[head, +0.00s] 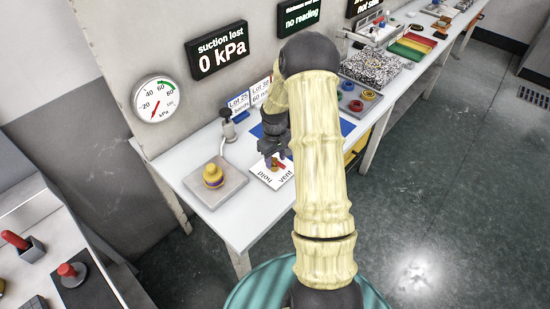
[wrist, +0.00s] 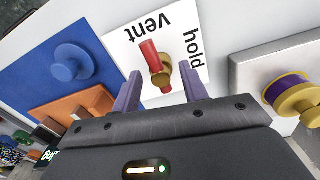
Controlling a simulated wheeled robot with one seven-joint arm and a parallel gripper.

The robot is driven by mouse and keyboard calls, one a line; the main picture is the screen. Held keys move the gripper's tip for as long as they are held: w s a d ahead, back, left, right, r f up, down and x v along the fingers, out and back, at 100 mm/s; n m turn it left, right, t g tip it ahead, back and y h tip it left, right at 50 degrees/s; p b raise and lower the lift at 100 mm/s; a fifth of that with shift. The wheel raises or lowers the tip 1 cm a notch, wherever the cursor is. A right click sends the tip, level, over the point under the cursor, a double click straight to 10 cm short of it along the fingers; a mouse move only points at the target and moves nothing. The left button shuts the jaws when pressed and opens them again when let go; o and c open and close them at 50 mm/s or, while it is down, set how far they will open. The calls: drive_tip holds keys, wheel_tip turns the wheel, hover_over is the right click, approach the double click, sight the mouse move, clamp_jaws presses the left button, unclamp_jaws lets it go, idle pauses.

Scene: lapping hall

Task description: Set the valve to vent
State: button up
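The valve is a red lever (wrist: 149,52) on a brass knob (wrist: 164,77), set on a white plate (wrist: 122,48) printed "vent" and "hold". In the wrist view the lever's longer red end points up toward the word "vent". "Hold" is to the right. My gripper (wrist: 160,72) is open, one purple finger on each side of the valve; I cannot tell whether either touches it. In the head view my gripper (head: 274,160) is over the plate (head: 262,178) and hides much of the valve.
A sign (head: 221,48) reads "suction lost 0 kPa" above a round gauge (head: 156,99). A grey block with a yellow and purple knob (head: 213,176) stands left of the plate. A blue panel (wrist: 40,68) and orange block (wrist: 75,108) lie on the plate's other side.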

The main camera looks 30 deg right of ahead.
sight(274, 161)
drive_tip(key=shift+w, duration=0.1)
drive_tip(key=shift+r, duration=0.55)
wheel_tip(274, 161, up, 16)
drive_tip(key=shift+a+b, duration=0.25)
drive_tip(key=shift+b, duration=0.2)
drive_tip(key=shift+r, duration=0.1)
drive_tip(key=s+a+r+m+t+p, duration=0.1)
drive_tip(key=s+a+m+t+p, duration=0.1)
drive_tip(key=s+a, duration=1.3)
drive_tip(key=s, duration=0.3)
drive_tip(key=shift+s+t, duration=0.3)
drive_tip(key=shift+r, duration=0.1)
